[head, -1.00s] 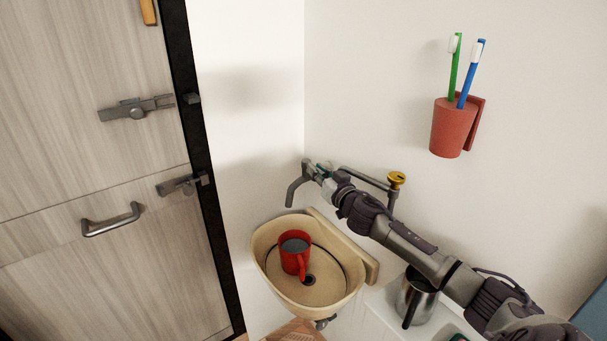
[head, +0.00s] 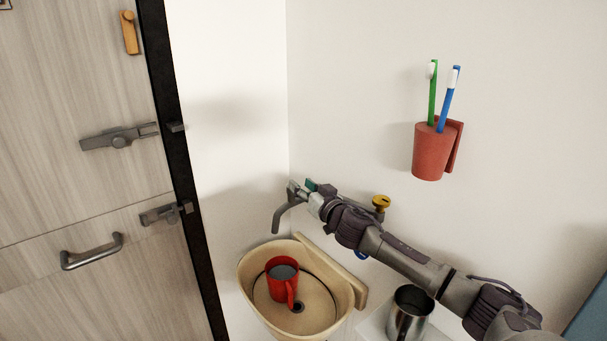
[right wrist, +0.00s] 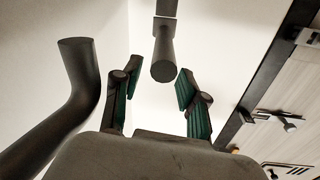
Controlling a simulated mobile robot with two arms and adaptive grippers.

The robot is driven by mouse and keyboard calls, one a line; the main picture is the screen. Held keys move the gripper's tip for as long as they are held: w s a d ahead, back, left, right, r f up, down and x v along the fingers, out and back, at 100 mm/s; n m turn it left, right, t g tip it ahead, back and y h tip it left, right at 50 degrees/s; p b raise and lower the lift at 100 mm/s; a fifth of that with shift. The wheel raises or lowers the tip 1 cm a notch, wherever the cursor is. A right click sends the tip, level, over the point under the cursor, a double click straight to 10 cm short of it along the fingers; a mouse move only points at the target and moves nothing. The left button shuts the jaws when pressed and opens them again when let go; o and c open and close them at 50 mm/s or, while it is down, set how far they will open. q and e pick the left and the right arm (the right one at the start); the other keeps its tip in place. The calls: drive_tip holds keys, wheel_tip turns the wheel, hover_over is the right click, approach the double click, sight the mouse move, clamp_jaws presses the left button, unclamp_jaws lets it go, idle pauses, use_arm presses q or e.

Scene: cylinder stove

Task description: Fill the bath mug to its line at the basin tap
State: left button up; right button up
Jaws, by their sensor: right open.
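The red bath mug (head: 283,287) stands upright in the beige basin (head: 325,313), with its handle toward the front right. A grey surface shows inside it; I cannot read a line. The grey tap spout (head: 284,213) bends down above the basin's back left, and no stream of water shows. My right gripper (head: 305,187) is open beside the top of the spout. The right wrist view shows its two green-padded fingers (right wrist: 157,95) apart, with a dark round tap lever (right wrist: 163,57) in line with the gap, and the spout (right wrist: 75,95) at left. My left gripper is out of view.
A yellow knob (head: 380,203) stands behind my right arm. A steel jug (head: 408,313) is on the white ledge at right. A red cup (head: 432,152) with two toothbrushes hangs on the wall. A door with a handle (head: 92,252) fills the left side.

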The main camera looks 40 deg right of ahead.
wheel_tip(320, 180, up, 7)
drive_tip(key=shift+f, duration=0.1)
